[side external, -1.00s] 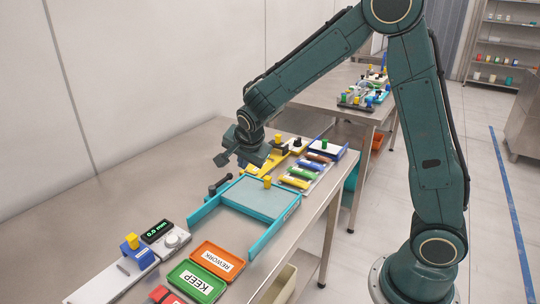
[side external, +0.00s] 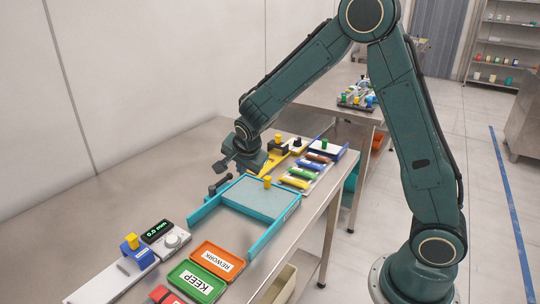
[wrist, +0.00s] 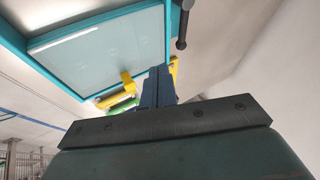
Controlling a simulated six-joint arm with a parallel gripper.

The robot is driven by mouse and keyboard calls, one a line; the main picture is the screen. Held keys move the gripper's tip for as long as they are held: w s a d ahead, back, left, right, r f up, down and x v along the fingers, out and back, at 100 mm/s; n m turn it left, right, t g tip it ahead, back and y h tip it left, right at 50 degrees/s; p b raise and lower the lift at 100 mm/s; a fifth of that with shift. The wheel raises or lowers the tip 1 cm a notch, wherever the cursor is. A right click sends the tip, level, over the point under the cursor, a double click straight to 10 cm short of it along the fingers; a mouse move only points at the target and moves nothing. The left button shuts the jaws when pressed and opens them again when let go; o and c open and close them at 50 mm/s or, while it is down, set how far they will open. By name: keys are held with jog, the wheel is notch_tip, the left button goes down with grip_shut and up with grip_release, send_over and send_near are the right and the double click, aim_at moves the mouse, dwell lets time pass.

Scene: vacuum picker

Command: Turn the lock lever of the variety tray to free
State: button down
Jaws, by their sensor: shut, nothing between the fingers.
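The variety tray appears to be the teal-framed tray with a pale grey panel; its frame (side external: 202,211) shows on the near table. In the wrist view the frame (wrist: 97,18) is at the upper left. A dark lever (side external: 220,184), which looks like the lock lever, stands at the tray's far left corner. The lever also shows at the top of the wrist view (wrist: 182,25). My gripper (side external: 222,166) is just above the lever, apart from it as far as I can tell. In the wrist view its fingers (wrist: 158,74) are together and empty.
A yellow knob (side external: 267,181) stands at the tray's far edge. Beyond are several coloured pieces (side external: 304,176). The table's left part is bare.

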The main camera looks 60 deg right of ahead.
aim_at(231, 185)
jog(key=x, duration=0.6)
jog(key=shift+w+d+f, duration=0.1)
jog(key=shift+f, duration=0.2)
jog(key=shift+w+f, duration=0.2)
jog(key=shift+w, duration=0.4)
jog(key=shift+w+f, duration=0.2)
jog(key=shift+w, duration=0.4)
jog(key=shift+w+f, duration=0.15)
jog(key=shift+w, duration=0.75)
